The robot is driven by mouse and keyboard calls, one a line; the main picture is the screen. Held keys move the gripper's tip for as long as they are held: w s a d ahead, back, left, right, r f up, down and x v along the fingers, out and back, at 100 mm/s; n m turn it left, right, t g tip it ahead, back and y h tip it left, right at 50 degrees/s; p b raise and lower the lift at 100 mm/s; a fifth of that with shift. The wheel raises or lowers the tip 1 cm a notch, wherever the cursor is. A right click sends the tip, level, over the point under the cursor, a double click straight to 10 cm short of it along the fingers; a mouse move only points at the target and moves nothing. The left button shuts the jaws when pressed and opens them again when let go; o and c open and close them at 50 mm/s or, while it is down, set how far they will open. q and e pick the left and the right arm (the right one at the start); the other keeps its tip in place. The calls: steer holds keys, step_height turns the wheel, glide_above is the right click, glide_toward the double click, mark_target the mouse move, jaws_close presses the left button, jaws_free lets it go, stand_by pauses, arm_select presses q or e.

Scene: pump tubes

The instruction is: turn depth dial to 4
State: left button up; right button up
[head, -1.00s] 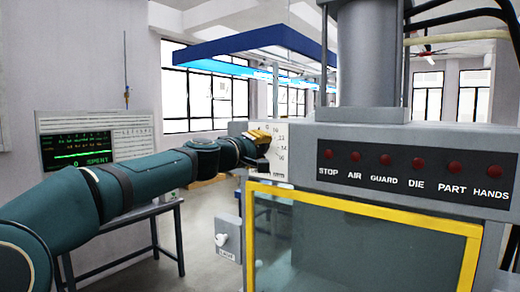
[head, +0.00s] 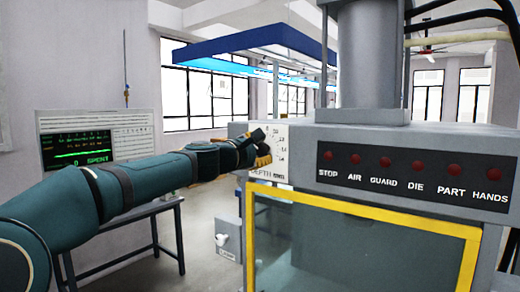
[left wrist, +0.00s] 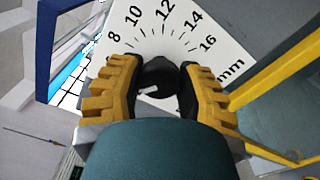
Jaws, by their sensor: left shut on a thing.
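The depth dial (left wrist: 158,76) is a dark round knob with a white pointer mark, on a white scale plate. In the left wrist view, the black-and-yellow fingers of my left gripper (left wrist: 157,84) are on either side of the dial, shut on it. The pointer mark slants toward the lower left of that picture. The numbers 8 to 16 and "mm" show on the plate (left wrist: 150,38); lower numbers are out of sight. In the head view, my left gripper (head: 262,147) is at the plate (head: 281,150) and hides the dial. My right gripper is not in view.
The grey press has a panel of red lamps (head: 413,170) right of the dial. A yellow-framed clear guard (head: 360,222) is below. A monitor (head: 82,150) on a table stands at left, behind my left arm. A small white box (head: 228,239) is low on the left.

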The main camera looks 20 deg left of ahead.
arm_select(q)
steer(key=shift+n, duration=0.5)
steer(key=o, duration=1.2)
steer(key=v, duration=1.2)
